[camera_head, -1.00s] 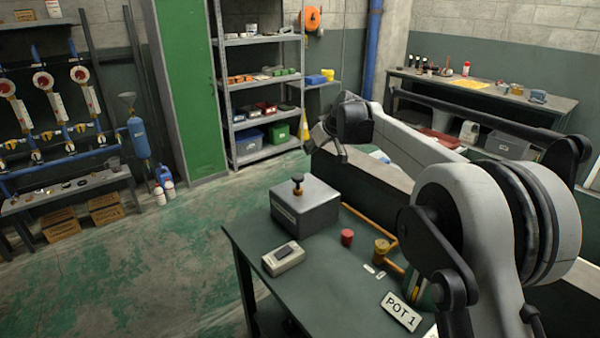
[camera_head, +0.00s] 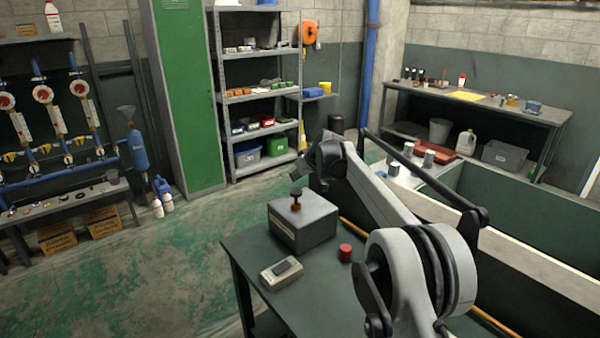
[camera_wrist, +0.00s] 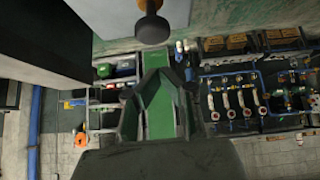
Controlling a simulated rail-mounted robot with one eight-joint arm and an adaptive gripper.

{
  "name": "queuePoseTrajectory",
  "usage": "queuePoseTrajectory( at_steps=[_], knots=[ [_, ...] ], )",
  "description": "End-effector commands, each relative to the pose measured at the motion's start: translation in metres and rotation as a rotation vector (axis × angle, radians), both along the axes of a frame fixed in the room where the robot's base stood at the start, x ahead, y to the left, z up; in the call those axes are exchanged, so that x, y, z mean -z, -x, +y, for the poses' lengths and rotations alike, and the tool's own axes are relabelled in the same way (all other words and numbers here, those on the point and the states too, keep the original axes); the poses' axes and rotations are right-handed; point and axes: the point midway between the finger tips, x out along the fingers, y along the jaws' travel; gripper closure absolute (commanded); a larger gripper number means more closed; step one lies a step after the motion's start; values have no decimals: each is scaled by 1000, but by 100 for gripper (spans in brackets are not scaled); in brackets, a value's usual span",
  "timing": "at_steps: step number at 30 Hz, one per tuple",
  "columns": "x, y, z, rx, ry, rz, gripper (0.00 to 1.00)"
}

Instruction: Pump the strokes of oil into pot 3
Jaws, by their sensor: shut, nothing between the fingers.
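The grey oil pump box (camera_head: 303,228) stands on the dark green table (camera_head: 240,250). Its dark knob on an orange-brown stem (camera_head: 296,205) sticks up from the lid. In the wrist view a round brown knob (camera_wrist: 151,28) shows at the top, with a grey box side beside it. My gripper (camera_head: 299,184) hangs a little above the knob, apart from it in the head view. In the wrist view its fingers (camera_wrist: 158,78) are together and empty. No pot marked 3 can be made out; my arm hides the table's right part.
A red cylinder (camera_head: 345,253) and a beige device with a dark display (camera_head: 281,273) are on the table near the box. A grey shelf rack (camera_head: 262,172), a green locker (camera_head: 186,100) and a back workbench (camera_head: 480,100) stand farther off. Green floor is open at left.

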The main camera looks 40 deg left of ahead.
Motion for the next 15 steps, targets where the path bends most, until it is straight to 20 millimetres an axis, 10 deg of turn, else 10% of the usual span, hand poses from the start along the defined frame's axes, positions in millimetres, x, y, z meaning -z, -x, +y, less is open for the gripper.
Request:
queuePoseTrajectory(
  at_steps=[15],
  knots=[
    [41,-1,-2,0,0,0,100]
  ],
)
